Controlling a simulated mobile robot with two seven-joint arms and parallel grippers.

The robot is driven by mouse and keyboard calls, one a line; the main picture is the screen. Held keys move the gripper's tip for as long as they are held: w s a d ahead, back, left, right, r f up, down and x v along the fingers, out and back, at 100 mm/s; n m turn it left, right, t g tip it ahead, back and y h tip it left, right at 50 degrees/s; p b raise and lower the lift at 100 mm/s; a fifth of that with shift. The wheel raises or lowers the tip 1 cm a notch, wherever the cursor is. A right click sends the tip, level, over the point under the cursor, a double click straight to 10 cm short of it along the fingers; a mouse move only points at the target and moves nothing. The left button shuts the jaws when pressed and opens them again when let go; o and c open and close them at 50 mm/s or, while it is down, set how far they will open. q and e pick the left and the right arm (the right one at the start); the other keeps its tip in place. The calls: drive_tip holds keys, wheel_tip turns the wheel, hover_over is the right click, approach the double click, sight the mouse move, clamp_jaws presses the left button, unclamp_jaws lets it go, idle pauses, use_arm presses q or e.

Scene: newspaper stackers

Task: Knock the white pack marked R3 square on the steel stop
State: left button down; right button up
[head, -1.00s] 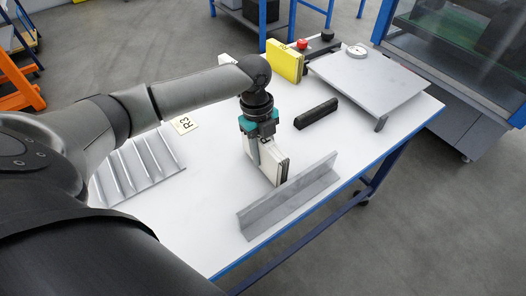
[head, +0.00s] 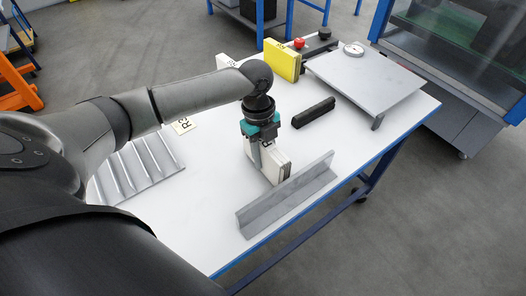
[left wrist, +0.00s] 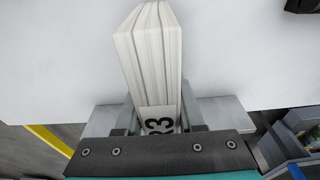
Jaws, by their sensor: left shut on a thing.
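The white pack marked R3 (head: 282,165) is in my left gripper (head: 268,150), which is shut on it. In the left wrist view the pack (left wrist: 150,50) stands out between the two fingers (left wrist: 160,118), with its black R3 marking partly hidden by the gripper body. The steel stop (head: 288,197) is an angled grey bar near the table's front edge; it also shows in the left wrist view (left wrist: 222,110). The pack's near end is close to the stop's wall. I cannot tell whether they touch. My right gripper is not in view.
A black bar (head: 313,113) and a raised grey plate (head: 365,82) lie right. A ridged metal rack (head: 137,168) and an R3 card (head: 184,127) are left.

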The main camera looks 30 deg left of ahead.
use_arm(q)
drive_tip(key=shift+s+d+p, duration=0.35)
drive_tip(key=shift+d+p, duration=0.15)
drive_tip(key=shift+d, duration=0.3)
drive_tip(key=shift+s+d+p, duration=0.1)
drive_tip(key=shift+d+p, duration=0.1)
drive_tip(key=shift+p, duration=0.3)
idle(1.4)
drive_tip(key=shift+w+a, duration=0.25)
drive_tip(key=shift+a, duration=0.35)
drive_tip(key=shift+w+a, duration=0.3)
drive_tip(key=shift+a, duration=0.3)
drive_tip(key=shift+w+a, duration=0.25)
drive_tip(key=shift+a, duration=0.35)
drive_tip(key=shift+r, duration=0.1)
wheel_tip(320, 180, up, 6)
drive_tip(key=p, duration=0.7)
